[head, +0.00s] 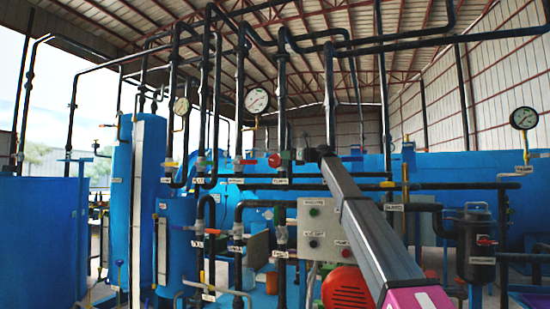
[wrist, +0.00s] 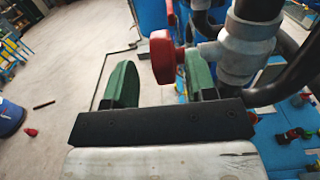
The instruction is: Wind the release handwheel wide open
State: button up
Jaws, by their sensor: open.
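The release handwheel (wrist: 163,57) is a red wheel seen nearly edge-on in the wrist view, on a short stem on the left of a grey valve body (wrist: 248,48). In the head view a red handwheel (head: 274,160) shows on the pipework just left of my arm's far end. My gripper (wrist: 160,66) is open, with its two green fingers apart. The wheel appears between the fingers in the picture, closer to the right one. I cannot tell whether either finger touches it. Nothing is held.
Black pipes (wrist: 288,75) run close on the right of my gripper. Pressure gauges (head: 257,100) stand above. The floor (wrist: 60,80) at left is mostly clear.

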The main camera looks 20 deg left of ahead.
aim_at(275, 156)
jog(key=a, duration=0.6)
jog(key=shift+w, duration=0.3)
jog(key=c, duration=0.9)
jog(key=shift+r, duration=0.1)
